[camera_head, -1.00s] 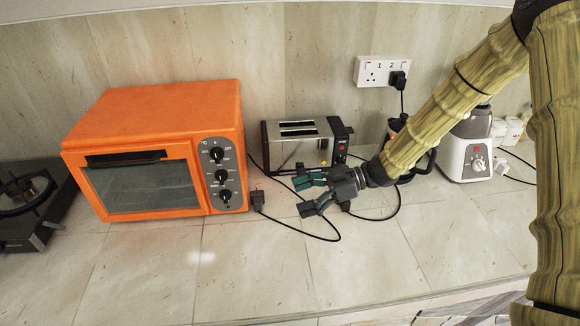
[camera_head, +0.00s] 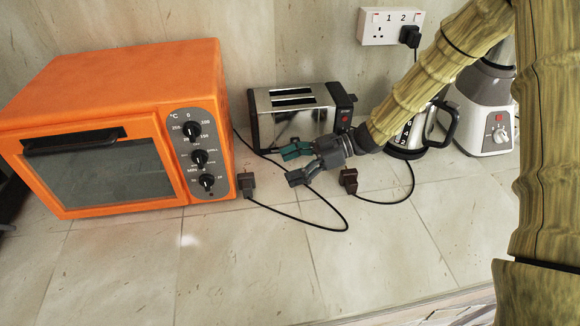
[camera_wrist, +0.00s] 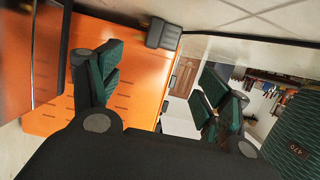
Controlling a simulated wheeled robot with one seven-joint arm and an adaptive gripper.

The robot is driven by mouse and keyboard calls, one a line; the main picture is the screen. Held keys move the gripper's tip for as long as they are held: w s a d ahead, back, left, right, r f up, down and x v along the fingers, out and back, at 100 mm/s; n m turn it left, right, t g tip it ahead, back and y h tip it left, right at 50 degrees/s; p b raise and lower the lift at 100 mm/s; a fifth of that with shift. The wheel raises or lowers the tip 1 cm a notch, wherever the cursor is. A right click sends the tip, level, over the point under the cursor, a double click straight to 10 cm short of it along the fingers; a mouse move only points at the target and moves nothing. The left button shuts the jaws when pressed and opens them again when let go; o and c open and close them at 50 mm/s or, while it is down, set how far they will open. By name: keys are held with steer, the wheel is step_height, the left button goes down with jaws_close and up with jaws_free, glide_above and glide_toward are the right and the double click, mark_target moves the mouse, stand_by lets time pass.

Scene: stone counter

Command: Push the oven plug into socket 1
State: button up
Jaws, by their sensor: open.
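The orange oven (camera_head: 120,120) stands at the left of the counter. A dark plug (camera_head: 246,184), apparently the oven's, lies by its right front corner with a black cable looping right. In the wrist view a dark plug (camera_wrist: 163,33) shows against the orange side of the oven (camera_wrist: 140,65), beyond my fingertips. My gripper (camera_head: 288,166) is open and empty, to the right of this plug and in front of the toaster, not touching the plug. The white wall socket plate (camera_head: 390,27) has socket 1 (camera_head: 378,34) empty and a black plug (camera_head: 410,37) in socket 2.
A silver toaster (camera_head: 290,118) stands behind my gripper. A second dark plug (camera_head: 348,180) lies right of my gripper, its cable curving right. A kettle (camera_head: 415,135) and a white-and-grey blender (camera_head: 490,125) stand farther right. The front of the counter (camera_head: 270,265) is clear.

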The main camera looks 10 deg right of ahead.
mark_target(247, 181)
stand_by(0.3)
steer(key=shift+a+f, duration=0.1)
steer(key=p+x, duration=0.2)
steer(key=x, duration=0.8)
steer(key=shift+a+f, duration=0.1)
steer(key=shift+a, duration=0.15)
steer(key=c, duration=1.1)
